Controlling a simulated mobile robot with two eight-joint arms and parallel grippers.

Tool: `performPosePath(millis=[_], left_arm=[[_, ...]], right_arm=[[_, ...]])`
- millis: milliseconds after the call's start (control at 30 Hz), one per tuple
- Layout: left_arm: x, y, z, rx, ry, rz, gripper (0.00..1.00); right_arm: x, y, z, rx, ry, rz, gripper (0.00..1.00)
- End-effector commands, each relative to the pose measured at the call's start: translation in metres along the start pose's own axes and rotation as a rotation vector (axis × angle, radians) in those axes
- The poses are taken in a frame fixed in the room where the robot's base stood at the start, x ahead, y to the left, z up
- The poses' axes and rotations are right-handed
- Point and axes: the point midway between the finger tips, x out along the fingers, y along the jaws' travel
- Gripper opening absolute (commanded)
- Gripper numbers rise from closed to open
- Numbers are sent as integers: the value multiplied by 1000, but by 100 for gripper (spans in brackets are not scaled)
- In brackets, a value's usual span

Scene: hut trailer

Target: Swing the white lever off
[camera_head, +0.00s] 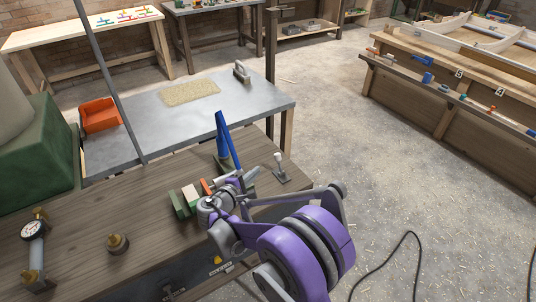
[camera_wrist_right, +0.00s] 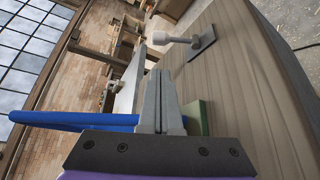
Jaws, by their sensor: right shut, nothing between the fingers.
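The white lever (camera_head: 278,160) stands at the right end of the wooden workbench, on a small dark metal base plate (camera_head: 281,177). It has a pale knob on a short stem and looks roughly upright. In the right wrist view the lever (camera_wrist_right: 178,39) lies beyond the fingertips, with its plate against the wood. My right gripper (camera_head: 257,170) is shut and empty, just left of the lever in the head view and apart from it. Its closed fingers also show in the right wrist view (camera_wrist_right: 158,78). My left gripper is not in view.
A blue upright handle (camera_head: 222,135) on a green base stands close behind my right gripper. Green and pale blocks (camera_head: 186,200) lie to its left. A gauge (camera_head: 34,230) and a brass fitting (camera_head: 117,243) are farther left. A grey metal table (camera_head: 160,125) stands behind the bench.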

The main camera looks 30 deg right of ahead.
Motion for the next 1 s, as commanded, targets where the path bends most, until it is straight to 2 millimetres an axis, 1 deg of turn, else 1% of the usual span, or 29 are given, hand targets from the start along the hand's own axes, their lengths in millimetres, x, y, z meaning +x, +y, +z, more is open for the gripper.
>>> performPosePath(millis=[333, 467, 567, 800, 900, 1000], left_arm=[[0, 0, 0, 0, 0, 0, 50], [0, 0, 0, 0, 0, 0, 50], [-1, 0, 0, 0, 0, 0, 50], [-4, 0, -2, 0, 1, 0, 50], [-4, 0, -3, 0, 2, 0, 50], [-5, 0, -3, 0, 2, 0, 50]], right_arm=[[0, 0, -2, -5, -2, 8, 0], [7, 0, -1, -5, -3, 7, 0], [20, 1, 0, -5, -5, 6, 0], [65, 1, 0, -4, -5, 6, 0], [80, 1, 0, -4, -4, 6, 0], [91, 1, -1, -4, -3, 6, 0]])
